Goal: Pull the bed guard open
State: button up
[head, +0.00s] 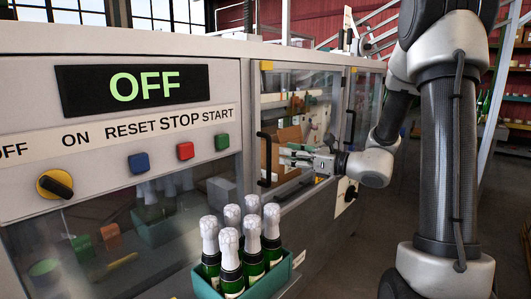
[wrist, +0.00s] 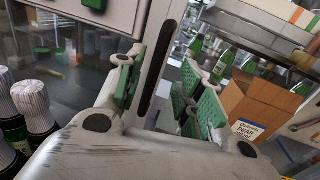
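The glazed guard (head: 322,84) is on the front of the machine, right of the control panel, and looks closed. A black upright bar handle (head: 265,160) stands at its left edge. My gripper (head: 284,155) reaches in from the right, with its fingertips close to this handle. In the wrist view my gripper (wrist: 163,90) is open, its green-padded fingers well apart. The black handle (wrist: 162,66) runs between them in that view. I cannot tell whether either finger touches it. Which panel is named the bed guard is not labelled.
The control panel display (head: 130,88) reads OFF, above blue, red and green buttons and a black-and-yellow knob (head: 55,184). A teal crate (head: 262,286) of foil-topped bottles stands in front of the machine, below the handle. A cardboard box (wrist: 255,102) is behind the glass. Floor at right is clear.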

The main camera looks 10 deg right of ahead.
jog(key=x, duration=0.7)
jog(key=shift+w+a, duration=0.25)
jog(key=shift+a, duration=0.1)
grip_shut()
